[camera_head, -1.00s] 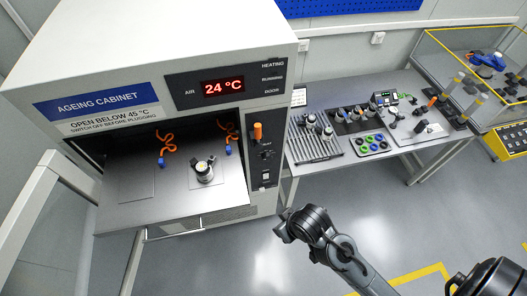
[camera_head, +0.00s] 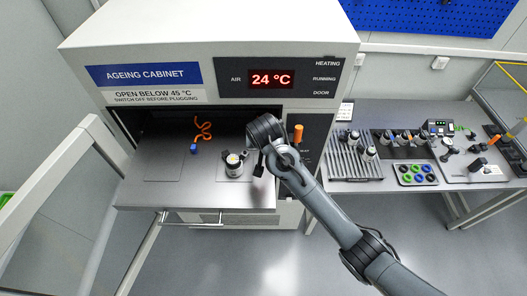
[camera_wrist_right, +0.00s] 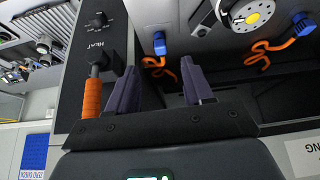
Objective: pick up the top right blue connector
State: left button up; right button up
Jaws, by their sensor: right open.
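In the right wrist view, a blue connector (camera_wrist_right: 159,43) on an orange coiled cable shows between and beyond the fingertips of my right gripper (camera_wrist_right: 160,75). The gripper is open, empty and apart from it. A second blue connector (camera_wrist_right: 303,24) with its own orange cable is at the upper right of that view. In the head view, my right gripper (camera_head: 259,160) is at the right side of the cabinet opening and hides the right connector. My left gripper is not in view.
An actuator (camera_head: 234,165) stands on the cabinet's pull-out shelf (camera_head: 150,190), close left of my right gripper. The control panel with an orange handle (camera_head: 298,133) is close on the right. The open door (camera_head: 60,190) stands left. A bench (camera_head: 400,185) with parts is further right.

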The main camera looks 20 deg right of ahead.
jog(key=w+f, duration=0.1)
jog(key=f, duration=0.1)
jog(key=w+d+f, duration=0.1)
jog(key=w+f, duration=0.1)
jog(key=shift+w+p, duration=0.25)
jog(key=shift+p, duration=0.15)
jog(key=shift+w+d+f+p, duration=0.2)
jog(key=shift+f+p, duration=0.1)
jog(key=shift+f, duration=0.15)
jog(key=shift+p+x, duration=0.45)
jog(key=shift+x, duration=1.7)
grip_shut()
jog(key=shift+r, duration=0.15)
